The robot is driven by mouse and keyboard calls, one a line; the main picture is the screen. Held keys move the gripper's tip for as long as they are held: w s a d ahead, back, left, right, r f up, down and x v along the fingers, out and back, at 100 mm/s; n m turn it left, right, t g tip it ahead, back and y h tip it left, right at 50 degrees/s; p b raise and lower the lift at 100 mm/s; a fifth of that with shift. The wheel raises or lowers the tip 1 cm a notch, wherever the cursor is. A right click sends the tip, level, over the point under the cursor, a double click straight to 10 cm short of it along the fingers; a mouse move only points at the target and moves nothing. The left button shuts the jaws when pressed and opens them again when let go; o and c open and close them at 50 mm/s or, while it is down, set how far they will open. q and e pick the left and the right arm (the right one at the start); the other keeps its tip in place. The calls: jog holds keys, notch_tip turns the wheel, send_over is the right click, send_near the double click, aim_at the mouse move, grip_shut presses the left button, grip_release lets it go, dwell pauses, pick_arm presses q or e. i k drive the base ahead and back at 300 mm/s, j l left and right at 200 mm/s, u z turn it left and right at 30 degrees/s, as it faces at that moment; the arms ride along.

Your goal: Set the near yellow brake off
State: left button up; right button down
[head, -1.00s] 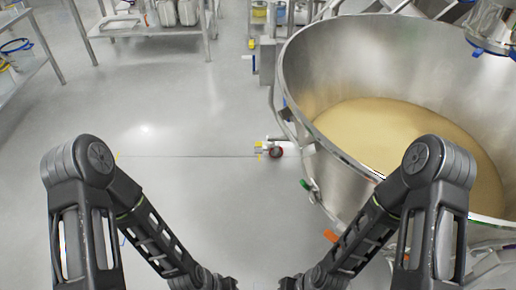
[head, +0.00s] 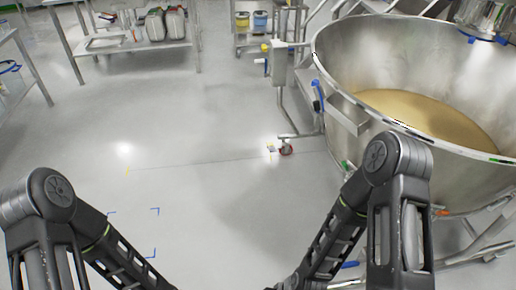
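A large steel bowl (head: 350,122) of pale granules stands at the right on a wheeled frame. A caster with a red wheel (head: 286,149) sits on the floor at the left end of a low frame leg. A small pale part with a bit of yellow (head: 271,151) shows just left of it; I cannot tell if this is the brake or a floor mark, nor its setting. A yellow knob (head: 264,47) shows on the steel post box. Both my forearms run down out of the bottom edge, and both grippers are out of view.
A steel bench (head: 140,47) with canisters stands at the back left. The floor between the bench and the caster is clear. A steel post box (head: 279,62) stands beside the bowl.

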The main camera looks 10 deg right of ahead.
aim_at(271, 146)
jog(key=i+j, duration=0.2)
jog(key=j, duration=0.15)
jog(key=i+j, duration=0.25)
jog(key=j, duration=0.15)
jog(key=i+j, duration=0.2)
jog(key=j, duration=0.15)
jog(key=i+l, duration=0.1)
jog(key=i, duration=0.5)
jog(key=i+l, duration=0.1)
jog(key=i, duration=0.45)
jog(key=i+l, duration=0.1)
jog(key=i, duration=0.5)
jog(key=i+l, duration=0.5)
